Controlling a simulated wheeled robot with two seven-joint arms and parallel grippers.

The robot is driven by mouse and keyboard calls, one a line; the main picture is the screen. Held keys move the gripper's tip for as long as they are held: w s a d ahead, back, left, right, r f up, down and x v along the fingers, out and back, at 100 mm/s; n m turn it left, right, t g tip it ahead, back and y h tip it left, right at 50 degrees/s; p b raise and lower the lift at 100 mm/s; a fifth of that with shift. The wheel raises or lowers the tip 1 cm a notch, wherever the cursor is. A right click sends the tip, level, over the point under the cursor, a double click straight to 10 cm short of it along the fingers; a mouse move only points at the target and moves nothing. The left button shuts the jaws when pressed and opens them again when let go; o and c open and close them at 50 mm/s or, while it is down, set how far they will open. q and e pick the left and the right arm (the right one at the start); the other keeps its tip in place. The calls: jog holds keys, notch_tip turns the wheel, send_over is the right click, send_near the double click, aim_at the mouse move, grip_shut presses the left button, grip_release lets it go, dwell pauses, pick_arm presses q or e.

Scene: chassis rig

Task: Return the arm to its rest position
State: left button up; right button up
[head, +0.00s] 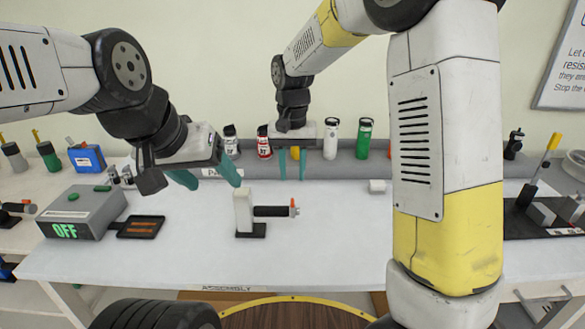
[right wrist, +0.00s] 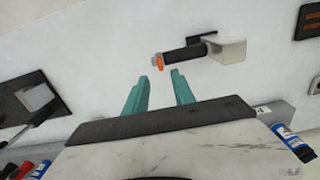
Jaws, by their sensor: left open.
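My left gripper (head: 207,176) reaches in from the left, above the table and left of a white post (head: 243,210). Its teal fingers are apart, with nothing seen between them. My right gripper (head: 292,168) hangs fingers down behind the post, near the table's back. Its fingers are apart and empty, as the right wrist view (right wrist: 160,76) also shows. The post stands upright on a black base, with a black cylinder (head: 270,211) with an orange-marked tip sticking out to its right. Neither gripper appears to touch them.
A grey box (head: 83,212) reading OFF and a black tray (head: 141,227) lie at left. Several bottles, among them a green one (head: 364,138), line the back ledge. A black fixture (head: 540,215) is at right. My right arm's large link hides the table's right middle.

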jog(key=s+d+r+t, duration=0.2)
jog(key=s+d+r, duration=0.1)
jog(key=s, duration=0.3)
jog(key=s+d+r+t+y, duration=0.1)
jog(key=s+d+r+t, duration=0.1)
jog(key=s+d+r, duration=0.2)
jog(key=s+d+r+t+y, duration=0.1)
jog(key=s+d+r+t, duration=0.1)
jog(key=s+d, duration=0.5)
jog(key=s+r, duration=0.1)
jog(key=s, duration=0.1)
jog(key=shift+s+d+r+n, duration=0.15)
jog(key=shift+s+r+n, duration=0.2)
jog(key=shift+n, duration=0.05)
